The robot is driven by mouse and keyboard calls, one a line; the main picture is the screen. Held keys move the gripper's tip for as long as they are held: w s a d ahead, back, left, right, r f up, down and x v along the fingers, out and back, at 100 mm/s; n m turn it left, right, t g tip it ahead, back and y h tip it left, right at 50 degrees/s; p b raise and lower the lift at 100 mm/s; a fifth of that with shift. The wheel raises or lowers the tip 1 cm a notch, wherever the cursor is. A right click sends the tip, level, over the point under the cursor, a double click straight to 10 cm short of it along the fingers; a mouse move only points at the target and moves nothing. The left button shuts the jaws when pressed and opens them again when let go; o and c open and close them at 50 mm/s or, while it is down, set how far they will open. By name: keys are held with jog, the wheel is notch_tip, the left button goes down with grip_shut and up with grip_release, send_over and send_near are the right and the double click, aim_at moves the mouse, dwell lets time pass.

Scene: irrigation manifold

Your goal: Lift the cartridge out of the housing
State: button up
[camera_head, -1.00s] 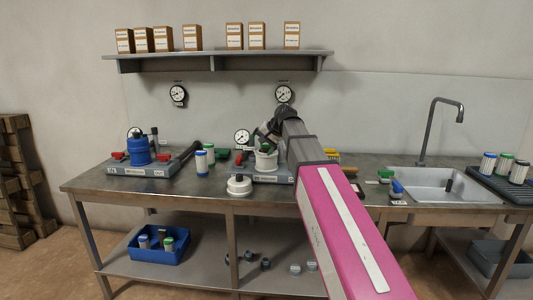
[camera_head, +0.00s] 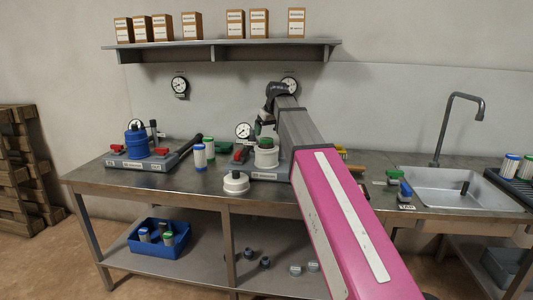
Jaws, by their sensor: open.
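The white housing (camera_head: 266,157) stands upright on a grey manifold base at the middle of the bench. A green-topped cartridge (camera_head: 266,142) shows at the housing's mouth, mostly hidden inside it. My gripper (camera_head: 266,132) points down just above the green top, with its jaws open. It is small and dark here, and I cannot tell whether the fingers stand around the green top or above it. My pink and grey arm reaches in from the lower right and hides the right side of the base.
A white cap (camera_head: 236,182) lies near the bench's front edge. Blue- and green-topped cartridges (camera_head: 200,156) stand left of the housing. A blue housing (camera_head: 137,145) is further left. A sink (camera_head: 455,185) with a tall tap is right. Gauges and a shelf are behind.

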aim_at(267, 139)
jog(key=shift+s+x, duration=0.15)
jog(key=shift+x, duration=1.3)
jog(key=shift+s+x, duration=0.15)
jog(key=shift+x, duration=1.25)
jog(key=shift+d, duration=0.25)
jog(key=c, duration=1.3)
